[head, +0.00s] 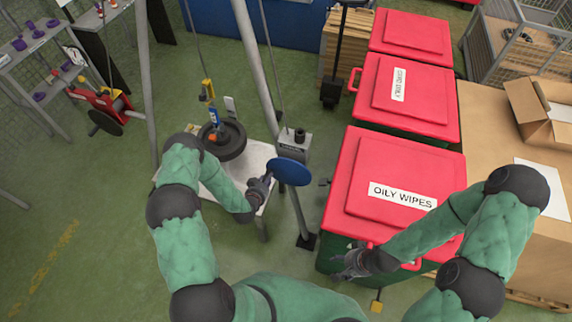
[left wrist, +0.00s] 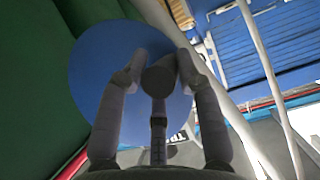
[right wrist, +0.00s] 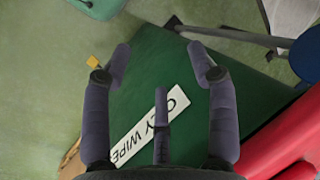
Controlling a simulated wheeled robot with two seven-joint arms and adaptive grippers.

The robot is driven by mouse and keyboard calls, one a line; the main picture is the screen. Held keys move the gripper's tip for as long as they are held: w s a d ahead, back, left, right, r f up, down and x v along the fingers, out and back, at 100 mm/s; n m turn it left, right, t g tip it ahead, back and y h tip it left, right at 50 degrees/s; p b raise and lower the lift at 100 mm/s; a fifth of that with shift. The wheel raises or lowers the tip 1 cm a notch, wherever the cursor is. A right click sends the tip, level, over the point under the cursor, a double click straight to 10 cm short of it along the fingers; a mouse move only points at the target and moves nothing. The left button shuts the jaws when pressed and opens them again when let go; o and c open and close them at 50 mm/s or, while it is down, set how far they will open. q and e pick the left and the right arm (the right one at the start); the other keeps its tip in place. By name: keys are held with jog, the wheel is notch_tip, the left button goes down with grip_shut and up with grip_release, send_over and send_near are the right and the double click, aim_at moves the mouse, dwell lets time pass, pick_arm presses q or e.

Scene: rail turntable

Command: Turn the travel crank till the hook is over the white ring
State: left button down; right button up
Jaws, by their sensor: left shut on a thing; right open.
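A blue crank disc (head: 290,171) stands by a grey box (head: 294,145) on the frame's leg. My left gripper (head: 266,182) is at the disc's left side. In the left wrist view, its fingers (left wrist: 158,72) are shut on the dark round crank knob (left wrist: 158,78) in front of the blue disc (left wrist: 90,80). A yellow hoist block (head: 207,89) with a blue part (head: 214,116) hangs above a black wheel-shaped load (head: 235,142). I cannot make out the hook tip or a white ring. My right gripper (head: 351,262) is open and empty, beside the bin's front.
Red-lidded bins (head: 370,195) stand right of the frame, one labelled OILY WIPES. A pale table (head: 250,163) is under the load. Cardboard boxes (head: 500,130) are far right. Green floor (head: 90,220) at left is clear.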

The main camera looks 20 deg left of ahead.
pick_arm(q)
jog(key=shift+f+b, duration=0.5)
jog(key=shift+f, duration=0.4)
jog(key=shift+w+f, duration=0.1)
jog(key=shift+f, duration=0.05)
jog(key=shift+d+f+b, duration=0.3)
jog(key=shift+f+b, duration=0.3)
jog(key=shift+d+f+b, duration=0.3)
jog(key=shift+f+b, duration=0.25)
jog(key=shift+f, duration=0.05)
